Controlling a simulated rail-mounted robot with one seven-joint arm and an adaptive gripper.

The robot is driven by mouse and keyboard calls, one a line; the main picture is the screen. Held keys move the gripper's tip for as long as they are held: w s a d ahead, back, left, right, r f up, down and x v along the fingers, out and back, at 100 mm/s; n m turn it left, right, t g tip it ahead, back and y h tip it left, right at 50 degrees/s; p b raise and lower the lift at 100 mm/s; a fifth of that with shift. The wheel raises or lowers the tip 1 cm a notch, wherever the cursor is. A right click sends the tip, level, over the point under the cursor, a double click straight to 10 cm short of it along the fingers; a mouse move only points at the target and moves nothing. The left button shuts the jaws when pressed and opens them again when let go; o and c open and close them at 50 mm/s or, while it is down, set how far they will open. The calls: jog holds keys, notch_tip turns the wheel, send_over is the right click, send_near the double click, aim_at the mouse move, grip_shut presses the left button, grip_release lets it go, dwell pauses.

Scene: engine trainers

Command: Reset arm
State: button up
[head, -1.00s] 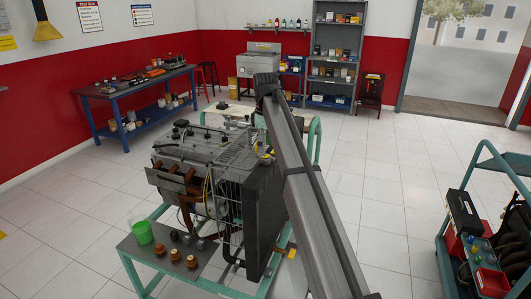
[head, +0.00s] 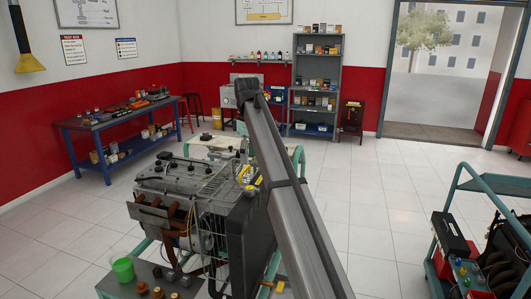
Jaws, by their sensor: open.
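My arm runs from the bottom of the head view up to a dark joint near the middle. My gripper is not seen; whatever lies past that joint is hidden or out of view. The engine trainer (head: 180,190), a grey engine with pipes and wires, stands left of my arm on a green frame. Its dark radiator (head: 240,240) lies partly behind my arm. A green cup (head: 123,268) stands on the trainer's front shelf, with several brown caps (head: 158,292) to its right.
A blue workbench (head: 110,122) with tools stands at the left wall. A grey shelf unit (head: 290,85) and a sink (head: 228,95) stand at the back. A green cart (head: 450,200) with parts stands at the right. The tiled floor (head: 365,200) between arm and cart is clear.

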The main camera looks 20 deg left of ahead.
jog(key=s+d+f+m, duration=0.1)
jog(key=d+f+m, duration=0.2)
jog(key=d+f, duration=0.8)
jog(key=d+f+m, duration=0.3)
jog(key=d+f, duration=0.5)
jog(key=f, duration=0.6)
jog(key=s+d+f+m, duration=0.4)
jog(key=s+d+f, duration=0.5)
jog(key=d+f, duration=0.3)
jog(key=s+d+f+m, duration=0.5)
jog(key=s+d+f, duration=0.4)
jog(key=d+f, duration=0.35)
jog(key=s+d+f+m, duration=0.2)
jog(key=s+d+f, duration=0.1)
jog(key=s, duration=0.3)
jog(key=s+d+f+m, duration=0.1)
jog(key=s+d+f, duration=0.15)
jog(key=s, duration=0.25)
jog(key=s+f+g+b, duration=0.1)
jog(key=s+f+g, duration=0.2)
jog(key=s+f, duration=0.7)
jog(key=s+f+g+b, duration=0.1)
jog(key=s+f+g, duration=0.2)
jog(key=s+f, duration=0.7)
jog(key=s, duration=0.8)
jog(key=shift+d+f+g, duration=0.15)
jog(key=shift+d+g, duration=0.05)
jog(key=shift+g, duration=0.2)
